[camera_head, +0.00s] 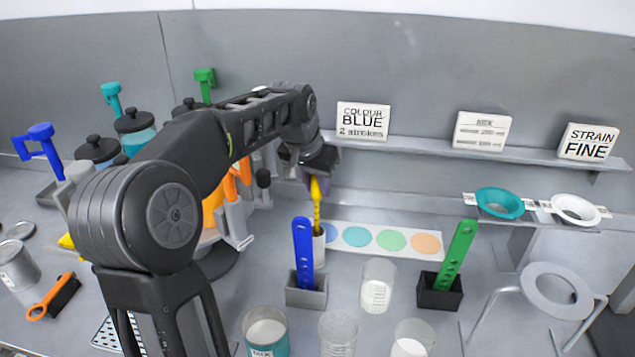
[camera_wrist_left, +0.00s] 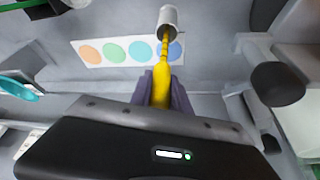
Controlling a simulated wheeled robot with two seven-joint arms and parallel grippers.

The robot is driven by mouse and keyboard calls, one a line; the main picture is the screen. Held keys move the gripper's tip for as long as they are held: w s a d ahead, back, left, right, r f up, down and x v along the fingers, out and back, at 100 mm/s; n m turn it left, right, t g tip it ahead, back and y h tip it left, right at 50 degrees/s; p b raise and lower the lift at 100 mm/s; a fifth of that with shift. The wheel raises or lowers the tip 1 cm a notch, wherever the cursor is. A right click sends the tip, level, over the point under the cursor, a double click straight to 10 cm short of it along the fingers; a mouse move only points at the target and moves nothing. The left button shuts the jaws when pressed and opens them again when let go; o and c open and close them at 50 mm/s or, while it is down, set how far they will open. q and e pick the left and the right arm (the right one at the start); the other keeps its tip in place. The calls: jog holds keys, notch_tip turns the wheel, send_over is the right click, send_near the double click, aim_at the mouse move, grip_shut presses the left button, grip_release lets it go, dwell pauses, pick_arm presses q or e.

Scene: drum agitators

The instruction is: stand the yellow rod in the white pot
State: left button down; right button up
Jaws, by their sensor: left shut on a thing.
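The yellow rod (camera_head: 316,201) is held by my left gripper (camera_head: 317,177) and points downward. In the head view its lower end meets the white pot (camera_head: 319,243), which stands just behind the blue paddle. In the left wrist view the yellow rod (camera_wrist_left: 161,75) runs from between the purple fingers (camera_wrist_left: 160,90) to the white pot (camera_wrist_left: 168,17), and its tip appears to be at or inside the pot mouth. How deep it sits cannot be told. My right gripper is out of view.
A blue paddle (camera_head: 303,250) in a grey block stands close in front of the pot. A colour-dot strip (camera_head: 385,241) lies to the right. A glass beaker (camera_head: 377,285) and a green paddle (camera_head: 458,255) stand further right. A shelf with sign cards (camera_head: 363,121) runs behind.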

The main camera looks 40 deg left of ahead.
pick_arm(q)
jog(key=c, duration=1.2)
grip_release()
jog(key=shift+c, duration=0.2)
jog(key=shift+f, duration=0.25)
jog(key=b+v, duration=0.2)
jog(key=v, duration=0.6)
jog(key=shift+w+a, duration=0.1)
jog(key=shift+w, duration=0.05)
